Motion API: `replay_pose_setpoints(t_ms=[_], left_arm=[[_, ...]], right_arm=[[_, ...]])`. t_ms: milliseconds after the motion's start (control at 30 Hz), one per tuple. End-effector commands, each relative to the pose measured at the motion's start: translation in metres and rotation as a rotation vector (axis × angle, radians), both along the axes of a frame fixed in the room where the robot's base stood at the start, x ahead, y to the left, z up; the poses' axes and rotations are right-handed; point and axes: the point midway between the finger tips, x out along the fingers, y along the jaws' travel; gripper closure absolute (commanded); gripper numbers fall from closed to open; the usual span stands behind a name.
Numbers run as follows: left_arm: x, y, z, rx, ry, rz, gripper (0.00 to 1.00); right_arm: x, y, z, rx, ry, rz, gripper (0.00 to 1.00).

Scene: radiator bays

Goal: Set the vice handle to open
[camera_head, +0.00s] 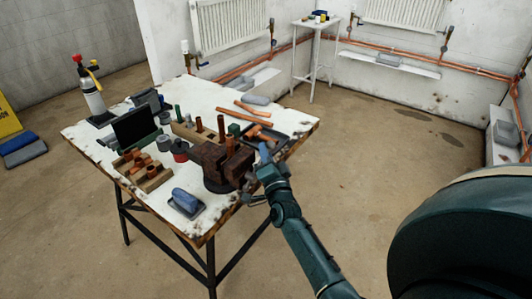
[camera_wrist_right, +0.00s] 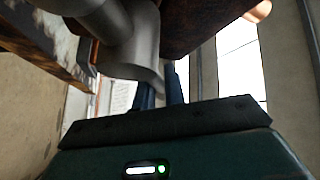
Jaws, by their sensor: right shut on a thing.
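The rusty brown vice (camera_head: 225,165) stands on the near right edge of the white worktable (camera_head: 215,97). My right gripper (camera_head: 264,153) is beside the vice's right side, at the table edge. In the right wrist view, the two dark blue fingers of my right gripper (camera_wrist_right: 163,88) are close together at a grey metal bar, the vice handle (camera_wrist_right: 145,45). They are shut on it, though the exact contact is partly hidden. The brown vice body (camera_wrist_right: 195,20) shows above the fingers. My left gripper is in neither view.
A small white stand (camera_head: 315,50) is at the back. The floor right of the table is clear.

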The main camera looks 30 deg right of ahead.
Motion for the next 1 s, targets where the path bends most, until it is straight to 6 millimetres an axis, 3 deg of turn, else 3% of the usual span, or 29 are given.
replay_pose_setpoints(t_ms=[467, 667, 1000], left_arm=[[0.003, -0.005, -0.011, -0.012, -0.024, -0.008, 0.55], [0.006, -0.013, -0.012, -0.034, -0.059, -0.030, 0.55], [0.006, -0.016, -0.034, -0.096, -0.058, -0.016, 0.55]], right_arm=[[-0.004, 0.002, 0.011, -0.153, -0.075, -0.010, 1.00], [-0.007, 0.011, 0.020, -0.317, -0.142, -0.009, 1.00], [-0.016, 0.032, 0.034, -0.618, -0.270, -0.009, 1.00]])
